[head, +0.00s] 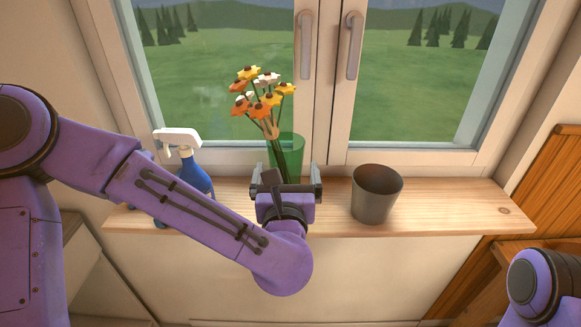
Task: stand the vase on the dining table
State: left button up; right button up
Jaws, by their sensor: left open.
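The vase (287,152) is green, see-through glass, and stands upright on the wooden window sill with orange, yellow and white flowers (262,92) in it. The flowers lean to the left. My left gripper (286,180) is at the vase's lower part, in front of it, with its jaws open and one finger to each side. The gripper hides the vase's base, and I cannot tell if the fingers touch the glass. My right gripper is out of view; only part of my right arm shows at the lower right. No dining table is clearly in view.
A blue spray bottle with a white head (178,140) stands left of the vase, partly behind my left arm. A dark grey pot (376,194) stands to the right. The sill (462,205) is bare at its right end. Window handles (305,45) are behind.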

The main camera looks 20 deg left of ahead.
aim_at(286, 140)
pick_arm(q)
jog(key=p+x, duration=0.4)
jog(key=x, duration=0.4)
jog(key=shift+w+a+p, duration=0.1)
jog(key=shift+a+p, duration=0.15)
jog(key=shift+p, duration=0.05)
jog(key=shift+w+a+f, duration=0.15)
jog(key=shift+w+f, duration=0.05)
jog(key=shift+w, duration=0.15)
jog(key=c, duration=1.3)
jog(key=shift+c, duration=1.4)
jog(key=shift+r, duration=0.15)
